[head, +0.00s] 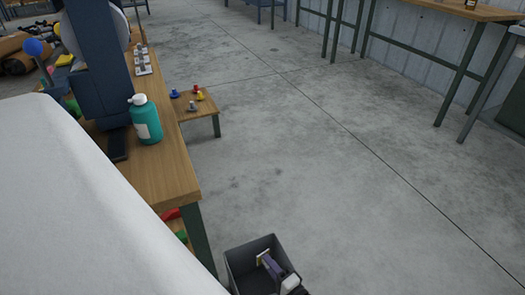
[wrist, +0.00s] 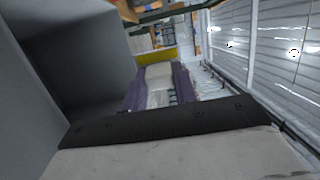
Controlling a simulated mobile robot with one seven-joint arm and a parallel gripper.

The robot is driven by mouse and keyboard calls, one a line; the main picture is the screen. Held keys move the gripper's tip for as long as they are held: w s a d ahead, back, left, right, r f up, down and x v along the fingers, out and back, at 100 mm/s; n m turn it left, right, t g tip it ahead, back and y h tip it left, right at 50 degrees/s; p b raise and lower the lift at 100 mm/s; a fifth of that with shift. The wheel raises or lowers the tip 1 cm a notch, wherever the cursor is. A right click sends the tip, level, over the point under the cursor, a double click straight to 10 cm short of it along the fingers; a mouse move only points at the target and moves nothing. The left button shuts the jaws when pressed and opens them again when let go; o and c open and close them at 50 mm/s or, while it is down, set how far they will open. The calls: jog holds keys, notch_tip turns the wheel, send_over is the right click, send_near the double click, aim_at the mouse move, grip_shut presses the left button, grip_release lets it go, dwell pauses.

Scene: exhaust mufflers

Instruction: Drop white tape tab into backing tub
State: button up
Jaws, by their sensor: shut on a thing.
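The backing tub (head: 240,277) is an open dark grey box at the bottom of the head view. My gripper (head: 266,261), with purple fingers, reaches over its opening from the right. A small cream-white piece, which looks like the white tape tab (head: 262,256), is at the fingertips. In the wrist view my gripper (wrist: 158,80) is shut, and a pale piece, apparently the tab (wrist: 158,73), lies between the purple fingers. Large grey walls, likely the tub (wrist: 85,65), fill the left of that view. The tub's floor is mostly hidden.
A wooden bench (head: 165,165) at left carries a teal bottle (head: 146,120) and a dark flat object (head: 118,146). A low stool (head: 205,105) with small coloured pieces stands beyond it. A white surface (head: 80,200) fills the lower left. The concrete floor (head: 350,190) at right is clear.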

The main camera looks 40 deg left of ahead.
jog(key=shift+f, duration=0.2)
jog(key=o, duration=1)
jog(key=s+d+p, duration=0.1)
jog(key=s+d, duration=0.1)
jog(key=d, duration=1.1)
jog(key=shift+s+d, duration=0.2)
jog(key=shift+d, duration=0.1)
